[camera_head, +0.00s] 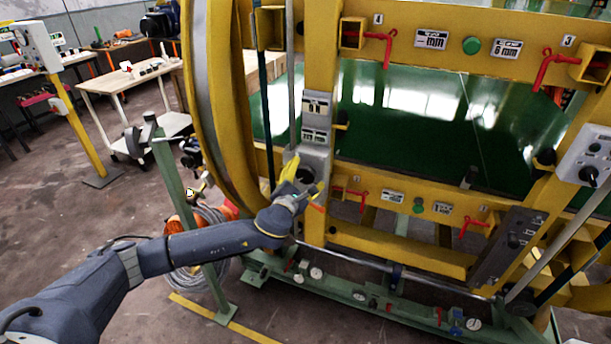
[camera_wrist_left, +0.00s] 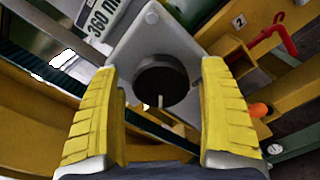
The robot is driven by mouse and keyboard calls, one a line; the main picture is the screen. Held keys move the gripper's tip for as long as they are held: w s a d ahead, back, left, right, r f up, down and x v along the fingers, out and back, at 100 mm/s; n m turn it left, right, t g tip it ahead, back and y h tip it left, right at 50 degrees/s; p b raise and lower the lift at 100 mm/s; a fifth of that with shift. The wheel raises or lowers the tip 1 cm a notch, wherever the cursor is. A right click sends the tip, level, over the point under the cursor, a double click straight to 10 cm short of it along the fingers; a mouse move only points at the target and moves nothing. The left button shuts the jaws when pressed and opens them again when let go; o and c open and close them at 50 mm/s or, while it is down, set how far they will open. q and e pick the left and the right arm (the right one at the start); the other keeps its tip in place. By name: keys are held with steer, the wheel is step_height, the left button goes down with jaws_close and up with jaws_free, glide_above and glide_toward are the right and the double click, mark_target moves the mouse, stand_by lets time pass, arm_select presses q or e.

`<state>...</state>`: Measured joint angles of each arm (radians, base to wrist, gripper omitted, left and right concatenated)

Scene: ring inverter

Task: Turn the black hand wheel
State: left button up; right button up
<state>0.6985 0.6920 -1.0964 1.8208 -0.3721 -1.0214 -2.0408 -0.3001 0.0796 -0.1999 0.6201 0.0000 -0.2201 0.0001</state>
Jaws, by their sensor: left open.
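The black hand wheel (camera_wrist_left: 160,84) shows in the left wrist view as a round black disc on a grey metal plate (camera_wrist_left: 145,35), with a small pale pin near its lower side. My left gripper (camera_head: 302,180) is open, its yellow fingers pointing at the plate. In the left wrist view the fingers of this gripper (camera_wrist_left: 162,68) stand on either side of the wheel, with visible gaps. I cannot tell how far their tips are from the plate. My right gripper is not in view.
A yellow frame (camera_head: 430,42) with red clamps (camera_head: 380,42) surrounds the housing. A large yellow ring (camera_head: 207,100) stands left of it. A green post (camera_head: 185,210) rises behind my left forearm. A grey control box (camera_head: 590,152) sits at the right. A red lever (camera_wrist_left: 272,34) is near the wheel.

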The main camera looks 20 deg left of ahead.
arm_select(q)
steer(key=s+a, duration=0.1)
steer(key=s, duration=1.1)
